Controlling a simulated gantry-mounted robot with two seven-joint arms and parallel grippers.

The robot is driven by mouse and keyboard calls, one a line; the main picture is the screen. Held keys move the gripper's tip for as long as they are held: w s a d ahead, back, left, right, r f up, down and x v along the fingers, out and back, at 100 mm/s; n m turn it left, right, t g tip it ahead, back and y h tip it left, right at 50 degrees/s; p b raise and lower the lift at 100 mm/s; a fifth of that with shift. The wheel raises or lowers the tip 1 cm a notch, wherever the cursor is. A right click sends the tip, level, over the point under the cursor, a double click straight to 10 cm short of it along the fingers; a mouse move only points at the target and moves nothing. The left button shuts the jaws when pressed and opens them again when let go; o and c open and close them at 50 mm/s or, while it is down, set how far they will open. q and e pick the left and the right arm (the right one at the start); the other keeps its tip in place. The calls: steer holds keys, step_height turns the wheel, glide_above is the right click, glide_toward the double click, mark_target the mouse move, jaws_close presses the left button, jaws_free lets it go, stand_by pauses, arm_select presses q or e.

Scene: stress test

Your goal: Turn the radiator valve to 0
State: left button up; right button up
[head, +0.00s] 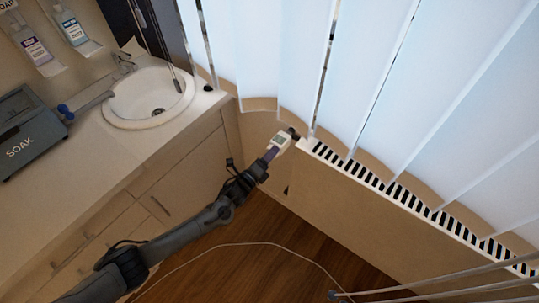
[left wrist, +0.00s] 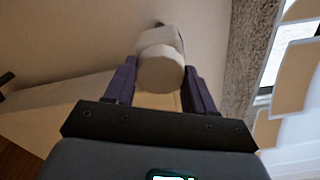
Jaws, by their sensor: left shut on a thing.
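The radiator valve (head: 283,139) is a white thermostat head with a small grey display, at the left end of the radiator (head: 370,205). The display's reading is too small to tell. In the left wrist view the valve (left wrist: 160,68) shows as a pale rounded knob between the two purple fingers. My left gripper (head: 271,152) is shut on the valve, one finger on each side of it. Its fingers also show in the left wrist view (left wrist: 160,75). My right gripper is in neither view.
A counter (head: 110,150) with a round sink (head: 150,97) and a grey SOAK box (head: 28,135) is at the left. White vertical blinds (head: 370,70) hang behind the radiator. A pale cable (head: 240,244) lies on the wooden floor. Thin metal rods (head: 430,285) cross the lower right.

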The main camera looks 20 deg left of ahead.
arm_select(q)
steer(key=n+p, duration=0.1)
steer(key=n, duration=1.5)
steer(key=shift+r+p, duration=0.1)
steer(key=shift+p, duration=0.25)
steer(key=shift+n, duration=0.3)
steer(key=o, duration=1)
steer(key=shift+o, duration=0.2)
